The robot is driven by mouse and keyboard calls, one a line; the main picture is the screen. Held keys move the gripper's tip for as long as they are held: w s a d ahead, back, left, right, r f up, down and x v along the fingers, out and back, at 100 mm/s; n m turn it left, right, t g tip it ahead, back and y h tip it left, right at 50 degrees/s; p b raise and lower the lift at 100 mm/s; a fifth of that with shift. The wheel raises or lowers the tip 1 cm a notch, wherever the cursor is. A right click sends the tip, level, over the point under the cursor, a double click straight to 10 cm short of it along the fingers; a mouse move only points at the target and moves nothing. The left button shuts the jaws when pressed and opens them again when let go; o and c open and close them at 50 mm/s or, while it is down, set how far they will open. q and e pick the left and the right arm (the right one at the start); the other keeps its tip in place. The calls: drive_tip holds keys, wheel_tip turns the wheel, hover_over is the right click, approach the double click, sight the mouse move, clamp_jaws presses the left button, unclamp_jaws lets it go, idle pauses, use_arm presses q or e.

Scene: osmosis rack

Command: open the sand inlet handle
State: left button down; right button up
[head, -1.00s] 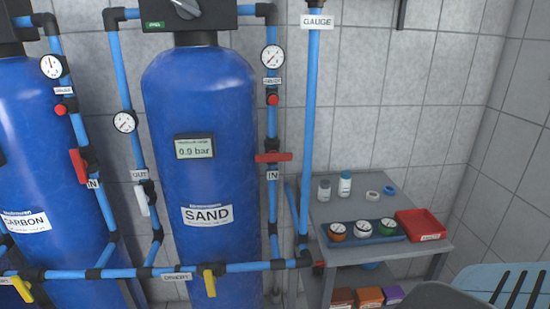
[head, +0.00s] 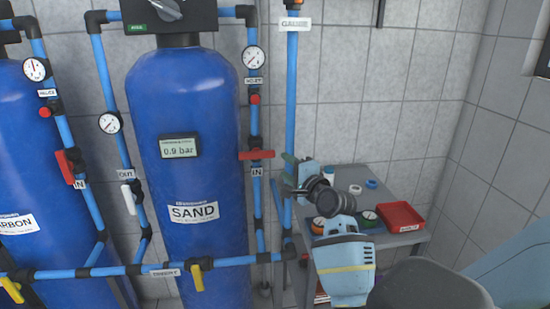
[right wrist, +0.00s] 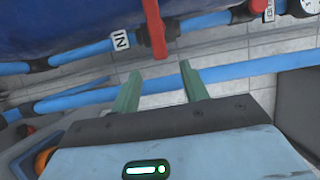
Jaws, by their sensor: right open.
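The sand inlet handle (head: 257,155) is a red lever on the vertical blue pipe right of the blue SAND tank (head: 200,130), above the IN label (head: 256,171). It lies level, across the pipe. In the right wrist view the red handle (right wrist: 155,30) is just beyond the fingertips, beside the IN label (right wrist: 121,40). My right gripper (head: 289,172) is right of the handle, apart from it, open and empty. Its two green fingers show in the right wrist view (right wrist: 160,74) with a clear gap. My left gripper is not in view.
A second vertical blue pipe (head: 291,90) with a GAUGE label stands close to my right gripper. A yellow-handled valve (head: 197,276) is on the lower pipe.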

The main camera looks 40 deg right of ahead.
sight(271, 155)
drive_tip(key=shift+w+d, duration=0.2)
drive_tip(key=shift+w, duration=1.1)
drive_tip(key=shift+w+d, duration=0.15)
drive_tip(key=shift+w, duration=1.15)
drive_tip(key=shift+w+d, duration=0.2)
drive_tip(key=shift+w, duration=1.1)
clamp_jaws()
